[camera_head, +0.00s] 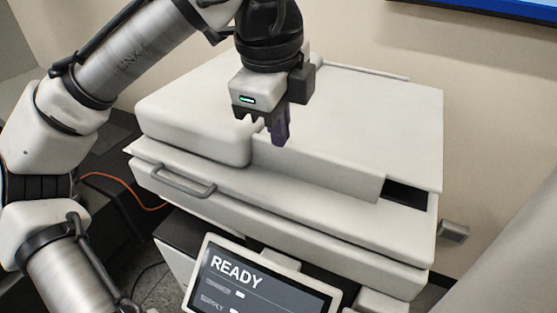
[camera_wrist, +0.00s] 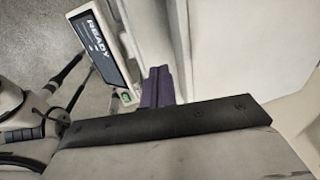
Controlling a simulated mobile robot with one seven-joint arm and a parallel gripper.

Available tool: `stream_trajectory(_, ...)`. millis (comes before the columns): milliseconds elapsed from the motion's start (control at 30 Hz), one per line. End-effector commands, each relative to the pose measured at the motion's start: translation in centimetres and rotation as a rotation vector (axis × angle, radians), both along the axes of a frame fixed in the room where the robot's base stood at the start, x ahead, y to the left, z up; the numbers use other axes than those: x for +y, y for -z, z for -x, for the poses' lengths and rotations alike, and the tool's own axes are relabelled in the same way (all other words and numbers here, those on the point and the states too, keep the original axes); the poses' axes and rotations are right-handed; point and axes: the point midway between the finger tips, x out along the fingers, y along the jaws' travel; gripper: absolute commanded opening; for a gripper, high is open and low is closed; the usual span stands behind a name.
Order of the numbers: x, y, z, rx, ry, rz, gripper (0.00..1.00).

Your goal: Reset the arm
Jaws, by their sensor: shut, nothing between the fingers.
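My arm reaches in from the left in the head view, and my gripper (camera_head: 279,138) hangs pointing down in front of the white machine (camera_head: 345,110). The fingers are dark purple and closed together, with nothing between them. The closed fingers also show in the wrist view (camera_wrist: 158,86), beyond the dark edge of the gripper body. From the head view I cannot tell how far the fingertips are from the machine's surface.
The machine has a front handle (camera_head: 172,184) and a tilted screen (camera_head: 258,283) reading "READY" below it. An orange cable (camera_head: 120,190) runs at the left beside a dark cabinet. A wall stands behind, with a blue-edged screen (camera_head: 500,8) at the upper right.

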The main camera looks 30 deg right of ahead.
Motion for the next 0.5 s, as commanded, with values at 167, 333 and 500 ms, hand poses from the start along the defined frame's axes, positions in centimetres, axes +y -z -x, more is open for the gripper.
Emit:
stream_trajectory(167, 0.0, -2.2, 0.0, -0.004, -0.001, 0.0, 0.0)
stream_trajectory(333, 0.0, -2.8, 0.0, -0.002, 0.0, 0.001, 0.0)
stream_trajectory(500, -0.1, -2.9, -0.1, -0.002, -0.002, 0.012, 0.0)
